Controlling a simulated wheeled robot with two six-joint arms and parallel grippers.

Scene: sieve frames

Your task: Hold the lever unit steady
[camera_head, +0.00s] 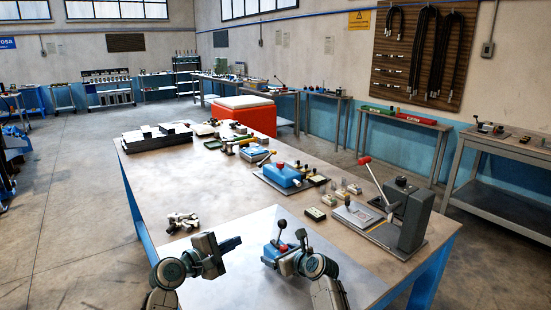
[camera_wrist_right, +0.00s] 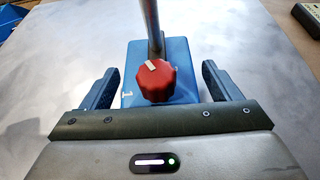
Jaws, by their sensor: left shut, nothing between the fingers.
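The lever unit is a blue block with a red knob and an upright metal rod. In the head view the lever unit (camera_head: 271,252) stands near the table's front, its rod topped by a dark ball. In the right wrist view the lever unit (camera_wrist_right: 134,80) sits between the fingers of my right gripper (camera_wrist_right: 162,88). These fingers are open, one on each side of the block, with narrow gaps seemingly left. My right gripper also shows in the head view (camera_head: 290,247). My left gripper (camera_head: 235,243) is shut and empty, left of the unit and apart from it.
Behind stand a blue device (camera_head: 283,175) with a red knob and a grey lever machine (camera_head: 412,213) with a red-tipped handle. Small blocks (camera_head: 315,213) lie between. A small metal part (camera_head: 182,221) lies to the left. The table (camera_head: 215,185) is bare around its middle left.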

